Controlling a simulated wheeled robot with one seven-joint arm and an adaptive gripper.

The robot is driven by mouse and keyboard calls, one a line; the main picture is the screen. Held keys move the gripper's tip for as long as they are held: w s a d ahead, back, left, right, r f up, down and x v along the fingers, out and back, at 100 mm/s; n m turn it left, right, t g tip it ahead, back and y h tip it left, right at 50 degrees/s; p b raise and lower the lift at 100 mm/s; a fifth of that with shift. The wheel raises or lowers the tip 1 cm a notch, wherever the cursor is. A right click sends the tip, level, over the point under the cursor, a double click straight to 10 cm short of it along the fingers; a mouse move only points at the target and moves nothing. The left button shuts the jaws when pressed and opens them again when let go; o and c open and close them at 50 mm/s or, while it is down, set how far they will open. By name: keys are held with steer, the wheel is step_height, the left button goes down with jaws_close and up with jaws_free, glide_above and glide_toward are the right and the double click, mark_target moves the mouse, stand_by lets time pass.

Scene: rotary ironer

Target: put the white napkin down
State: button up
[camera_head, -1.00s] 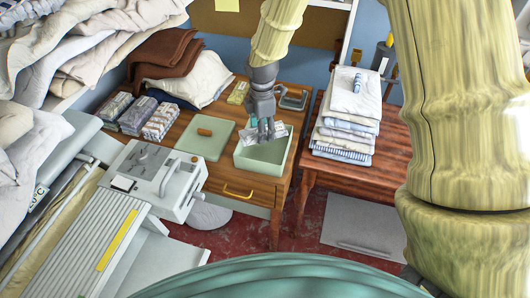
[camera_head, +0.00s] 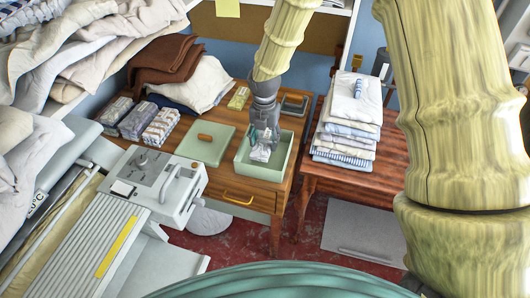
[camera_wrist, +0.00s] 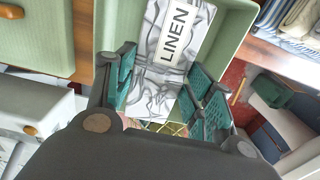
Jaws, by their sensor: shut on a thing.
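A white and grey crumpled-looking napkin (camera_head: 260,153) with a white label reading "LINEN" is in my gripper (camera_head: 264,137). In the wrist view the napkin (camera_wrist: 158,92) lies between the two teal-padded fingers of my gripper (camera_wrist: 165,82), which are shut on it. The open pale green box (camera_head: 277,174) stands on the wooden desk, and the napkin hangs within its opening. I cannot tell whether the napkin touches the box's floor. The box's wall (camera_wrist: 232,50) also shows in the wrist view.
A green lid (camera_head: 197,151) with a wooden knob lies left of the box. Bundled patterned cloths (camera_head: 137,120) stand farther left on the desk (camera_head: 250,190). A stack of folded linen (camera_head: 345,140) stands on the red-brown table at right. The ironer (camera_head: 150,185) is at the front left.

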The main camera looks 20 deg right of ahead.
mark_target(265, 142)
steer(key=shift+f+p, duration=0.75)
steer(key=shift+f, duration=2.7)
steer(key=shift+f, duration=0.1)
steer(key=o, duration=0.9)
steer(key=shift+r+b, duration=1.55)
steer(key=shift+r, duration=4.55)
